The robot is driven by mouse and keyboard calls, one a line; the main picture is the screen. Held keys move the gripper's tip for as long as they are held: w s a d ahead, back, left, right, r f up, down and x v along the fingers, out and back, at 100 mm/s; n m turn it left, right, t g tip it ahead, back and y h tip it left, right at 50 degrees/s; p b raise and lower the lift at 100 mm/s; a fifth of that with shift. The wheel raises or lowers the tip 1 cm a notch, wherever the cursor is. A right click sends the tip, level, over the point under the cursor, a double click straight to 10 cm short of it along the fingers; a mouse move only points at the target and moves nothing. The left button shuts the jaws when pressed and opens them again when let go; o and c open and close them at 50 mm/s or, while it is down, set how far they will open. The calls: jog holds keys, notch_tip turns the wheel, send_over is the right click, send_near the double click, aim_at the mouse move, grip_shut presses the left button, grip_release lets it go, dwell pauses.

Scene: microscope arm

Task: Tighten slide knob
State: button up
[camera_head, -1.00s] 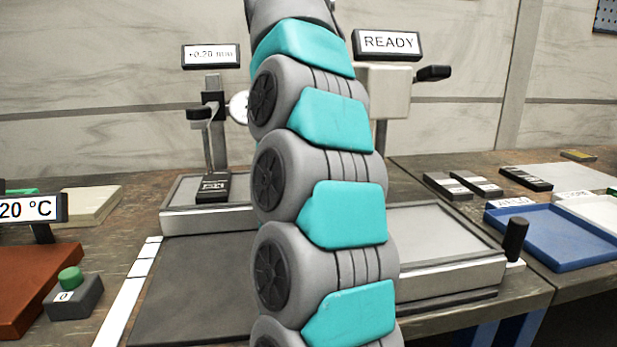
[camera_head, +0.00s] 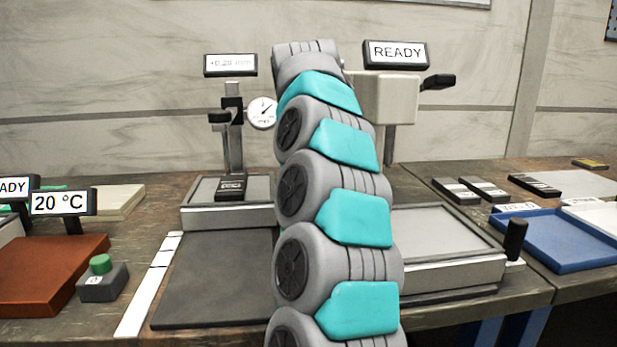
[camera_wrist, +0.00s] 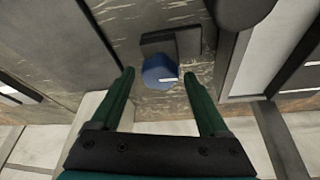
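A blue, many-sided knob (camera_wrist: 160,71) with a white line mark shows in the wrist view, in front of a dark grey block (camera_wrist: 172,43). My gripper (camera_wrist: 159,74) has two green fingers, spread apart and empty. The knob appears between the fingertips, with a gap on both sides and no visible contact. Its distance along the fingers is hard to tell. In the head view my arm covers the middle of the bench, and the gripper and knob are hidden behind it.
A dial gauge stand (camera_head: 232,130) is left of my arm, and a machine with a READY display (camera_head: 395,55) and black handle (camera_head: 515,238) is right. A blue tray (camera_head: 560,240) lies far right. A green-button box (camera_head: 102,280) and 20 °C display (camera_head: 63,203) are left.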

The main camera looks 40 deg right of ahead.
grip_shut()
jog(key=shift+f+m+g+h+b, duration=0.15)
jog(key=shift+m+g+h+b, duration=0.15)
jog(key=shift+m+b, duration=0.7)
jog(key=shift+w+m+b, duration=0.1)
jog(key=shift+m+b, duration=0.2)
jog(key=shift+m, duration=0.2)
jog(key=shift+r+m+g, duration=0.25)
jog(key=shift+m+g, duration=0.05)
jog(key=shift+m, duration=0.1)
jog(key=shift+m+p, duration=0.4)
jog(key=shift+m, duration=0.1)
jog(key=shift+o, duration=0.8)
grip_release()
jog(key=shift+f, duration=0.1)
